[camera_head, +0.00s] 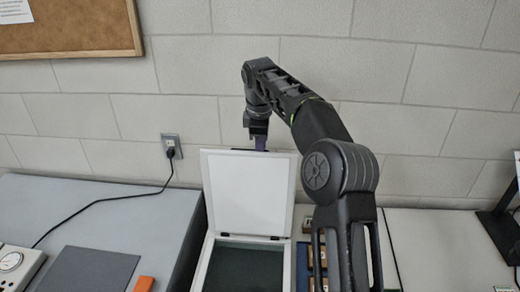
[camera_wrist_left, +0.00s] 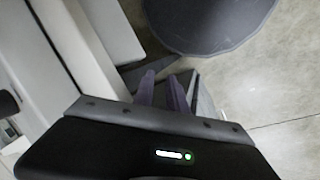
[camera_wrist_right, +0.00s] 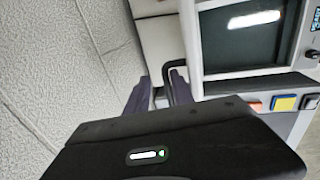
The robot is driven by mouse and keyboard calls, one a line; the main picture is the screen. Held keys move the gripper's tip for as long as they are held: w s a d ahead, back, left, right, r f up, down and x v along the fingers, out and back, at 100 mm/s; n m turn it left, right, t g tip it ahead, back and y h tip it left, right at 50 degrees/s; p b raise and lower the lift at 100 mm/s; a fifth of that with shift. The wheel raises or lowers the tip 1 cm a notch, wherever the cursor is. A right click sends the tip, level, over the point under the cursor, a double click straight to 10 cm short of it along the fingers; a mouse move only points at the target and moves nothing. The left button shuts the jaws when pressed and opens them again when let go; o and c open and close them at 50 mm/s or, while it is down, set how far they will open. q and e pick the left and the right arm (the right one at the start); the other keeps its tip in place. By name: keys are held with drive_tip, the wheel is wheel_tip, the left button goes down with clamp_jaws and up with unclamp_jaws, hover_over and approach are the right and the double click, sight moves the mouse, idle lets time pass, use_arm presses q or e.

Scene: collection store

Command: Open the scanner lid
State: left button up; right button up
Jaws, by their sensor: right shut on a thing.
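The scanner (camera_head: 198,277) stands on the counter in the head view, with its dark glass bed (camera_head: 245,265) uncovered. Its lid (camera_head: 248,190) stands raised and steep at the back, pale inner side toward me. My right gripper (camera_head: 258,142) is at the lid's top edge. In the right wrist view its fingers (camera_wrist_right: 160,85) are closed around a thin dark handle (camera_wrist_right: 168,68). My left gripper (camera_wrist_left: 163,82) shows only in the left wrist view, its fingers slightly apart with nothing seen between them, away from the scanner.
A block wall stands close behind the lid, with a socket (camera_head: 171,146) and black cord. A grey sheet (camera_head: 88,272) and an orange block (camera_head: 144,284) lie left of the scanner. Small wooden boxes lie to its right, partly behind my right arm. A dark stand (camera_head: 497,225) is far right.

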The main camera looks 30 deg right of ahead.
drive_tip(key=shift+o, duration=1.4)
drive_tip(key=shift+w+d+f, duration=0.1)
drive_tip(key=shift+w+d, duration=0.15)
drive_tip(key=shift+d, duration=0.1)
use_arm(q)
drive_tip(key=shift+w+d, duration=0.15)
use_arm(e)
drive_tip(key=shift+s+a, duration=0.2)
